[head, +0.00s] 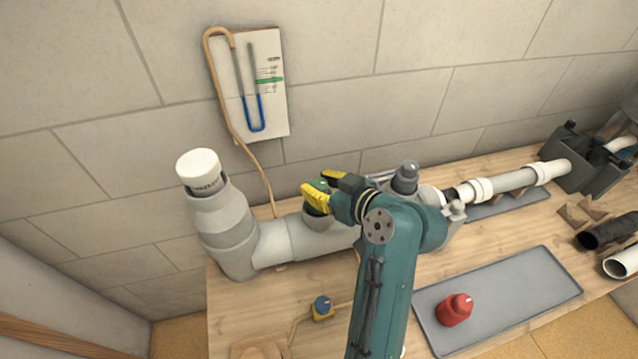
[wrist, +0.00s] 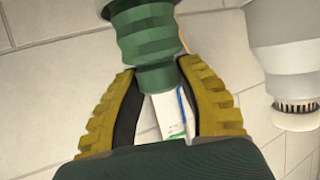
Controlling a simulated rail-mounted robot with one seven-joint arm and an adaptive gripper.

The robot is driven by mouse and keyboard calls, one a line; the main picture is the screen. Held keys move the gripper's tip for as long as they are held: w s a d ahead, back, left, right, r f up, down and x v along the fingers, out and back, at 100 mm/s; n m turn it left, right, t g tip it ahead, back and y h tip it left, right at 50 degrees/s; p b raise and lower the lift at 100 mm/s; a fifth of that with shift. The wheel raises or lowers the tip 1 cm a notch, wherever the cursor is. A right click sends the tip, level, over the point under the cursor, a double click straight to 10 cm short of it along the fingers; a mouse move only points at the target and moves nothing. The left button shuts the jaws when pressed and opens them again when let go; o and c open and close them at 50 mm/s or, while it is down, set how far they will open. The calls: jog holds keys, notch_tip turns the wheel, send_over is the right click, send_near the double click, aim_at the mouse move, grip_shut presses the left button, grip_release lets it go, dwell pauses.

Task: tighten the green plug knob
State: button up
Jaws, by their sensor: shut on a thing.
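The green plug knob (wrist: 150,32) shows at the top of the wrist view, a ribbed green body with a narrower end. My gripper (wrist: 158,76) has its yellow ribbed fingers on both sides of that narrower end and is shut on it. In the head view my gripper (head: 329,188) is over the grey pipe run (head: 287,240), and only a little of the green knob (head: 318,185) shows between the yellow fingers. The rest of the knob and its seat are largely hidden there.
A white-capped grey elbow (head: 222,220) stands at the left. A U-tube gauge board (head: 268,85) hangs on the wall behind. A red knobbed part (head: 455,309) sits on the grey tray (head: 535,280), and a blue-topped yellow part (head: 322,308) lies in front.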

jog(key=shift+m+h+p, duration=0.3)
jog(key=shift+h+p, duration=0.1)
jog(key=shift+a+r+m+t+h+p, duration=0.15)
jog(key=shift+m+t+h+p, duration=0.55)
jog(key=shift+p, duration=0.5)
jog(key=m+t+h+p, duration=0.1)
jog(key=m+h+p, duration=0.1)
jog(key=p, duration=0.1)
jog(key=shift+m+t+h+p, duration=0.3)
jog(key=shift+m+h+p, duration=0.8)
jog(key=shift+h, duration=0.1)
jog(key=shift+f+m+h, duration=0.3)
jog(key=shift+h, duration=0.1)
jog(key=o, duration=1.2)
